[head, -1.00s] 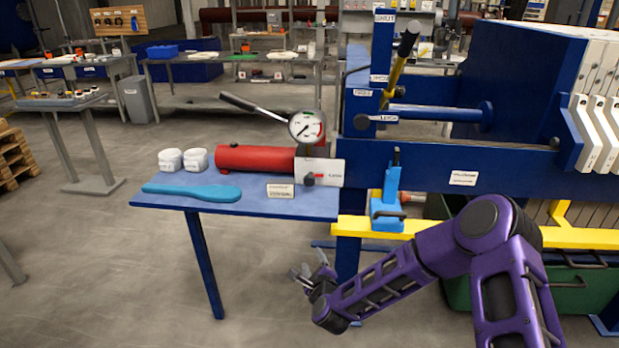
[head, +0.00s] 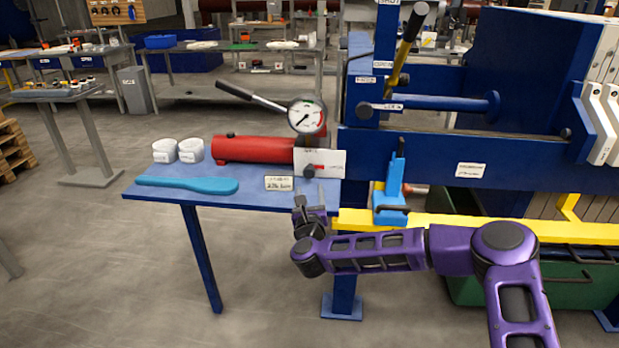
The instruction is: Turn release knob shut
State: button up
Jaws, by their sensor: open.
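The release knob (head: 309,171) is a small red and dark knob on a white plate (head: 331,163) at the right end of the red pump cylinder (head: 250,150). A round pressure gauge (head: 306,115) stands above the plate, with a black-tipped lever (head: 240,93) reaching up to the left. My gripper (head: 309,190) is open, its fingers pointing up and away just below and in front of the knob. I see no contact with the knob, though the depth gap is hard to judge. The fingers look empty.
To the right are a blue clamp (head: 394,185), the yellow rail (head: 450,227) and the blue press frame (head: 430,165).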

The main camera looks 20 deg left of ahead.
aim_at(310, 174)
jog(key=x, duration=0.8)
jog(key=shift+w+a+f, duration=0.1)
jog(key=shift+w+a, duration=0.05)
jog(key=shift+w, duration=0.1)
grip_shut()
